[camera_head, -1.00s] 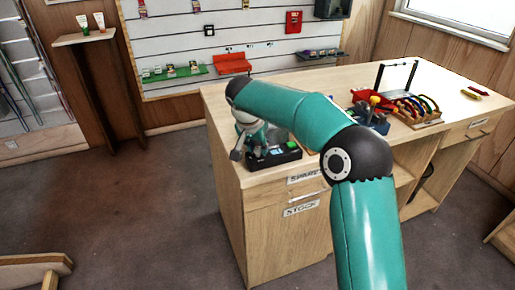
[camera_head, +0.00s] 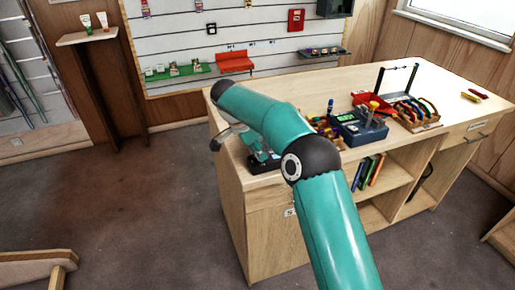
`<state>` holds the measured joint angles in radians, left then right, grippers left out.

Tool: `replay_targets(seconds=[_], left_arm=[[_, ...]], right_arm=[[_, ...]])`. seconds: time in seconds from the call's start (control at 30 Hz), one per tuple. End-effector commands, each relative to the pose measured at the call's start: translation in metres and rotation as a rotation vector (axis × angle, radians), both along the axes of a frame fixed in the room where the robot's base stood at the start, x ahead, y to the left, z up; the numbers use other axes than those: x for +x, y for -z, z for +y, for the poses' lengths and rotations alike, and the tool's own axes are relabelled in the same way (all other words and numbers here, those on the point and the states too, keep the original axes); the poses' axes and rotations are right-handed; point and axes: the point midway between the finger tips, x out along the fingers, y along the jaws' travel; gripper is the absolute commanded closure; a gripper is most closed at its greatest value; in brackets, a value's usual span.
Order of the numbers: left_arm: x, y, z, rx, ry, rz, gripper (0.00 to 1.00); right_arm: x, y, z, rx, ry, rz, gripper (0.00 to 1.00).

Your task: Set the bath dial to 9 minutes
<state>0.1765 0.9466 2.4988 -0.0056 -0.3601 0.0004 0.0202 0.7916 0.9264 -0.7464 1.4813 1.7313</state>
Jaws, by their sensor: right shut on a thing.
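A small black unit (camera_head: 258,168), which I take to be the bath, sits at the near left end of the wooden counter. My right arm hides much of it. My right gripper (camera_head: 258,150) comes down over this unit, with its fingers at its top. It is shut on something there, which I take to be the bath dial. The dial and its setting are hidden or too small to read. My left gripper is not in view.
The wooden counter (camera_head: 290,100) also holds a blue unit (camera_head: 360,130) with a small display and tools, a red tray (camera_head: 368,99) and a rack of colourful gear (camera_head: 415,112). Books (camera_head: 368,172) stand on a shelf below.

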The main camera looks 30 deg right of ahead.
Motion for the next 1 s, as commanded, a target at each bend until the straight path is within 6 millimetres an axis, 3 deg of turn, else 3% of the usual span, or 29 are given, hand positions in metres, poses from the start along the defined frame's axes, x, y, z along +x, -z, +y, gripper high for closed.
replay_targets(seconds=[0.43, 0.47, 0.6, 1.0], left_arm=[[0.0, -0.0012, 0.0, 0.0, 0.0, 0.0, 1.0], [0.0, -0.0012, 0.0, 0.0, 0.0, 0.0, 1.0], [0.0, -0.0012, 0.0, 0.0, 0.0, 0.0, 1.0], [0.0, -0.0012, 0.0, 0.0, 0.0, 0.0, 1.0]], right_arm=[[0.0019, -0.0014, 0.0013, 0.002, 0.01, -0.008, 1.0], [0.0019, -0.0014, 0.0013, 0.002, 0.01, -0.009, 0.68], [0.0019, -0.0012, 0.0011, 0.002, 0.01, -0.008, 0.44], [0.0024, -0.0019, 0.0, -0.001, 0.01, -0.01, 0.44]])
